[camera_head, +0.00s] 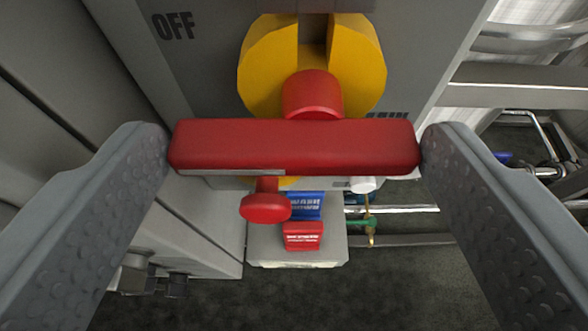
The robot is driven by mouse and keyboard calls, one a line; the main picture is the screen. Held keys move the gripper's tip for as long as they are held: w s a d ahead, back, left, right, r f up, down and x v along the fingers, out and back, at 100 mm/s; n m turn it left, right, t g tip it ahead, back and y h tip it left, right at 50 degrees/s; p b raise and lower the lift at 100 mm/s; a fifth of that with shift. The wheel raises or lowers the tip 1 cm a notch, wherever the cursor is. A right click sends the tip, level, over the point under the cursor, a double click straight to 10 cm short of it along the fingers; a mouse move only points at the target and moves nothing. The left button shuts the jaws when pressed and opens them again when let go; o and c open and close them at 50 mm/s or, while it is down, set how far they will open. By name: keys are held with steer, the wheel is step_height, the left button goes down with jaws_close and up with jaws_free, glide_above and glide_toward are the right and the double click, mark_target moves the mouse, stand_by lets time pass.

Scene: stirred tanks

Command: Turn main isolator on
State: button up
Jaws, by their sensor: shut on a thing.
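The main isolator's red handle (295,147) runs level across the middle of the view. It stands in front of a yellow round plate (262,65) on a grey box (215,60). The word OFF (173,26) is printed on the box at upper left; other lettering is partly hidden behind the handle at right. My gripper (295,150) is shut on the red handle, with one finger at its left end and one at its right end. A red knob (266,205) sticks out just below the handle.
Metal pipes and rails (520,90) run at right. Grey panels (60,110) stand close at left. Dark floor (300,295) shows at the bottom.

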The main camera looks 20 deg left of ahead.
steer(key=m+y, duration=0.2)
steer(key=m, duration=0.1)
steer(key=shift+w+d, duration=0.15)
steer(key=shift+d, duration=0.25)
steer(key=m+y, duration=0.2)
steer(key=m, duration=0.1)
steer(key=shift+w+d+g, duration=0.1)
steer(key=shift+d+g, duration=0.2)
steer(key=shift+d, duration=0.05)
steer(key=m, duration=0.1)
steer(key=m+y, duration=0.2)
steer(key=shift+d+f+m, duration=0.25)
steer(key=shift+m, duration=0.15)
steer(key=shift+w+d+f+m+t+y, duration=0.15)
steer(key=shift+m+t+y, duration=0.25)
steer(key=shift+m, duration=0.45)
steer(key=shift+s+a+f+m+t+y, duration=0.1)
steer(key=shift+m+t+y, duration=0.25)
steer(key=shift+m, duration=0.5)
steer(key=shift+d, duration=0.1)
steer(key=o, duration=1)
steer(key=shift+d, duration=0.1)
